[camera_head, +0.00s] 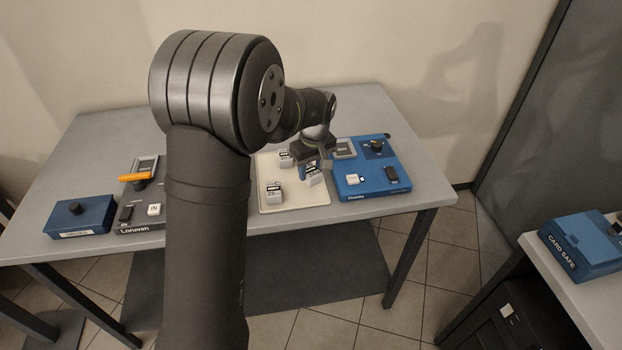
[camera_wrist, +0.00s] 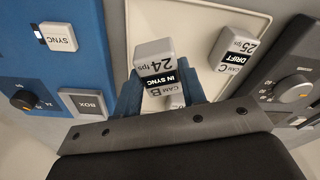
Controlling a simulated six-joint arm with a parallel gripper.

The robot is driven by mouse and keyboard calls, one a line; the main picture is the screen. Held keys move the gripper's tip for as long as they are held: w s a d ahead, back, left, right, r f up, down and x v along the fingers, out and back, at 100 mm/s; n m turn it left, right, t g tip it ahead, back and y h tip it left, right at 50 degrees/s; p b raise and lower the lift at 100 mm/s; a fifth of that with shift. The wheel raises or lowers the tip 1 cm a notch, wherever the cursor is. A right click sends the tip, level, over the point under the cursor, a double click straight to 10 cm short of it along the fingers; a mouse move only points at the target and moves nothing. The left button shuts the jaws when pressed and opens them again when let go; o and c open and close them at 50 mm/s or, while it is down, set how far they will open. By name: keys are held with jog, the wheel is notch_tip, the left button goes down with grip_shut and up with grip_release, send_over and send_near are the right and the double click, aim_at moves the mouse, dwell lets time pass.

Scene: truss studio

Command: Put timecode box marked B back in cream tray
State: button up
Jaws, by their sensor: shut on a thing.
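My gripper (camera_head: 316,166) is over the right side of the cream tray (camera_head: 312,201). Its blue fingers (camera_wrist: 158,92) are shut on the timecode box marked B (camera_wrist: 155,66), which reads CAM B, 24 fps, IN SYNC. The held box (camera_head: 313,178) also shows below the fingers in the head view. I cannot tell whether it touches the tray floor. A box marked C (camera_wrist: 232,52), reading 25 fps and DRIFT, sits in the tray, front left in the head view (camera_head: 274,193). Another box (camera_head: 286,158) stands at the tray's back, mostly hidden in the wrist view (camera_wrist: 177,101).
A blue device (camera_head: 385,180) with a knob, a white key and a dark block stands right of the tray. A dark grey device (camera_head: 135,190) with an orange piece stands left. A blue box (camera_head: 80,215) is at the far left. A side table holds a blue card safe (camera_head: 580,245).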

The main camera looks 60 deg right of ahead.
aim_at(311, 179)
jog(key=shift+f, duration=2)
jog(key=shift+f, duration=0.15)
jog(key=o, duration=1.1)
jog(key=r, duration=0.4)
jog(key=s+r, duration=0.1)
jog(key=r, duration=0.7)
jog(key=shift+s+a+r, duration=0.15)
jog(key=shift+s+a, duration=0.05)
jog(key=shift+a, duration=0.1)
